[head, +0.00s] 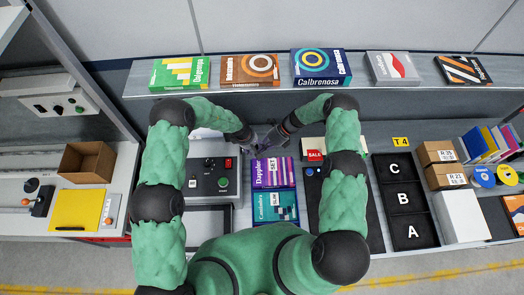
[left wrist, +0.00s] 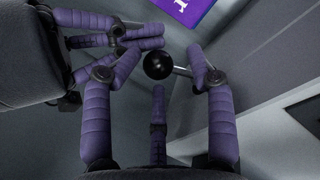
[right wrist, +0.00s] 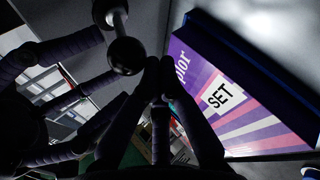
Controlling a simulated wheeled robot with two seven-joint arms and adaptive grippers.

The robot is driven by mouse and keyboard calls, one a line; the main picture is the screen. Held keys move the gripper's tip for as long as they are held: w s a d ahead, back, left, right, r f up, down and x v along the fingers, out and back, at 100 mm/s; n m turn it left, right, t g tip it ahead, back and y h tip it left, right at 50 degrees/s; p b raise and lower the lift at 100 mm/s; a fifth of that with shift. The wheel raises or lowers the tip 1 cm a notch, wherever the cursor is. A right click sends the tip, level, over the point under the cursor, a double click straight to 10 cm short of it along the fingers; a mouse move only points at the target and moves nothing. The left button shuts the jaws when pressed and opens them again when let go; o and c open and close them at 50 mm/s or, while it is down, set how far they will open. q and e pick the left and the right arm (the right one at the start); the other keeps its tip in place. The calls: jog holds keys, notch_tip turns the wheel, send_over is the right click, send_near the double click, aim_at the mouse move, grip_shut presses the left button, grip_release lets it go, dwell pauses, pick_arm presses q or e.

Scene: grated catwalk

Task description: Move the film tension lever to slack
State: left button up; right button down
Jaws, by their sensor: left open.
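The lever shows in the left wrist view as a black ball knob (left wrist: 158,65) on a thin metal stem. The knob lies between the spread purple fingers of my left gripper (left wrist: 160,68), with no clear grip on it. The knob also shows in the right wrist view (right wrist: 127,55), left of the fingertips of my right gripper (right wrist: 160,68), which are together and empty. In the head view, my left gripper (head: 258,140) and my right gripper (head: 282,132) are close together behind the purple box. The lever's base and any slack marking are hidden.
A purple SET box (head: 270,172) and a teal box (head: 275,207) lie below the grippers. A grey control panel (head: 208,178) stands left of them. A shelf (head: 220,90) with several boxes runs behind. Black trays marked A, B and C (head: 405,215) lie to the right.

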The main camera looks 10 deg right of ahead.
jog(key=shift+s+f, duration=0.1)
jog(key=shift+s, duration=0.15)
pick_arm(q)
jog(key=v, duration=0.5)
pick_arm(e)
jog(key=shift+s, duration=0.1)
pick_arm(q)
jog(key=s+a+m+t+y, duration=0.2)
jog(key=s+m+t+y, duration=0.2)
jog(key=s+m, duration=1.45)
jog(key=s+a+f+n+g+h, duration=0.3)
jog(key=s+a+f+n+g, duration=0.25)
jog(key=s+a+n, duration=0.4)
pick_arm(e)
jog(key=shift+a+b, duration=0.1)
jog(key=shift+b, duration=0.8)
pick_arm(q)
jog(key=w+a+r+n+h, duration=0.2)
jog(key=a, duration=0.5)
jog(key=shift+w+a+t, duration=0.25)
jog(key=shift+w+t, duration=0.05)
jog(key=shift+t, duration=0.15)
